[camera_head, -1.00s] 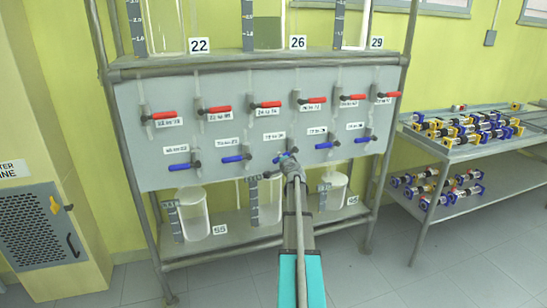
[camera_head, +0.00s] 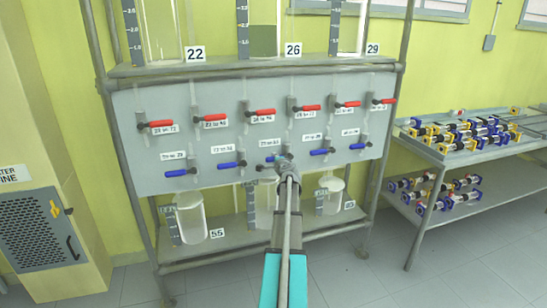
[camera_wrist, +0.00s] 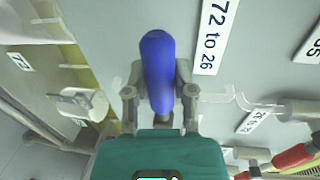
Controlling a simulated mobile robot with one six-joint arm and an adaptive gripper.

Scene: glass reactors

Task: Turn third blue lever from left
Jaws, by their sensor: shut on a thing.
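A grey panel (camera_head: 225,133) carries a row of blue levers below a row of red ones. The third blue lever from the left (camera_head: 271,159) is partly hidden by my gripper (camera_head: 286,163) in the head view. In the wrist view this blue lever (camera_wrist: 157,58) stands lengthwise between the two fingers of my gripper (camera_wrist: 160,82), which is shut on it. The first blue lever (camera_head: 178,173), the second (camera_head: 230,165) and the fourth (camera_head: 321,152) point left and are clear of my gripper.
Red levers (camera_head: 262,112) sit above the blue row, and one shows near the wrist view's lower right (camera_wrist: 292,156). Glass vessels (camera_head: 191,217) stand on the shelf below. A metal table (camera_head: 450,152) with several blue-and-yellow parts is at the right, a cabinet (camera_head: 42,232) at the left.

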